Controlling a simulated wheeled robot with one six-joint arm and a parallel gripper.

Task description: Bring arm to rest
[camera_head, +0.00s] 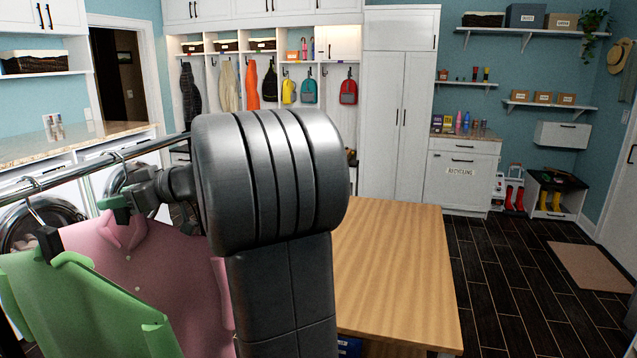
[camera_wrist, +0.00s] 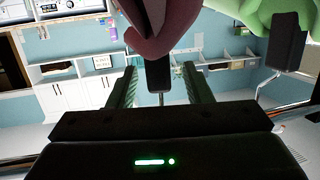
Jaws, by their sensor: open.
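My gripper (camera_head: 116,205) is at the left in the head view, close to the collar of a pink shirt (camera_head: 135,255) hanging below a metal rail (camera_head: 92,171). In the wrist view my gripper (camera_wrist: 161,85) has its two green fingers spread apart. A black hanger piece (camera_wrist: 158,76) shows in the gap between them, with the pink shirt (camera_wrist: 165,28) beyond; I cannot tell if the fingers reach around it. My gripper holds nothing. A green garment (camera_head: 75,300) hangs in front on a black hanger (camera_head: 47,240); it also shows in the wrist view (camera_wrist: 258,15).
A wooden table (camera_head: 395,270) stands right of my arm. A tall white cabinet (camera_head: 395,125) and a recycling cabinet (camera_head: 462,175) line the back wall. Washers stand at the left under a counter (camera_head: 70,143). The dark floor (camera_head: 510,280) at the right is clear up to a mat (camera_head: 595,267).

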